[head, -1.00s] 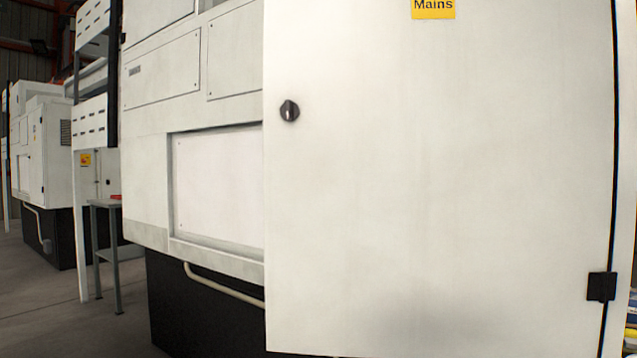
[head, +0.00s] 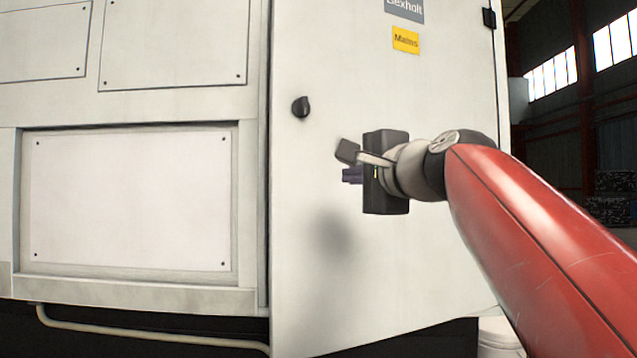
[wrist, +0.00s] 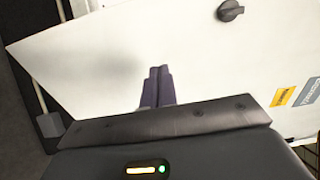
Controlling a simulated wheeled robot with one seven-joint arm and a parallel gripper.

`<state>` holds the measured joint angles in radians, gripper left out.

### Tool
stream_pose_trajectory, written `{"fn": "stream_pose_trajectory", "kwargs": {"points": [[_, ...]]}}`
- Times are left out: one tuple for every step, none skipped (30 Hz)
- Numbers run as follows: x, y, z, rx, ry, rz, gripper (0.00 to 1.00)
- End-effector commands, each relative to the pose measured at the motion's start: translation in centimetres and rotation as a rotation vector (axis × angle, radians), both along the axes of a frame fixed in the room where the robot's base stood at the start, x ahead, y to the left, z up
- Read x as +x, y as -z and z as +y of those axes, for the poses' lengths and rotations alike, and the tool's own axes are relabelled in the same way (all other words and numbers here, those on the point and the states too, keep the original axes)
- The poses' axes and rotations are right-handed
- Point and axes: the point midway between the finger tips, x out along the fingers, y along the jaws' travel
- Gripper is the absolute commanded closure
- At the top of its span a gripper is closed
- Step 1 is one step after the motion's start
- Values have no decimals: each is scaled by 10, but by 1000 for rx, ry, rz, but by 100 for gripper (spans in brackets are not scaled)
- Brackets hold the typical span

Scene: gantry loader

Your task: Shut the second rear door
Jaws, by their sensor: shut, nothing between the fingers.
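A white door (head: 330,290) with a yellow "Mains" label and a dark round knob (head: 301,107) stands in the middle of the head view. Its hinge (head: 489,17) is at the right edge. It looks angled to the machine's front, seemingly ajar; the exact gap is unclear. Nothing shown marks it as the second rear door. My gripper (head: 352,175) is in front of the door, below and right of the knob, its fingers pointing left. In the wrist view the fingers (wrist: 157,88) are shut and empty before the door (wrist: 110,50); contact cannot be told.
The machine's front with a recessed white panel (head: 130,200) is left of the door. A pale pipe (head: 150,340) runs below it. In the wrist view a grey box (wrist: 50,125) on a conduit lies beyond the door's edge. Open hall shows at the right.

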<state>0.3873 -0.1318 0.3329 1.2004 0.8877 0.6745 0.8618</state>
Motion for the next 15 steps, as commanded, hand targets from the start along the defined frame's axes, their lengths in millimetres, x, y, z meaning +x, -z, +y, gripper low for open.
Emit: {"fn": "stream_pose_trajectory", "kwargs": {"points": [[7, -1, 3, -1, -2, 4, 100], [11, -2, 5, 0, -1, 3, 100], [18, -2, 8, -1, -3, 4, 100], [24, -2, 11, -1, -2, 5, 100], [29, -3, 14, 0, -3, 5, 100], [37, -3, 17, -1, -3, 5, 100], [43, -3, 21, -2, -3, 4, 100], [49, -4, 23, -1, -3, 5, 100], [57, -4, 28, -1, -4, 5, 100], [63, -4, 30, -2, -4, 4, 100], [68, -4, 34, -3, -5, 5, 100], [76, -4, 37, -3, -4, 5, 100], [81, -4, 39, -4, -3, 5, 100], [86, -4, 42, -3, -4, 3, 100], [92, -4, 45, -4, -4, 4, 100]]}}
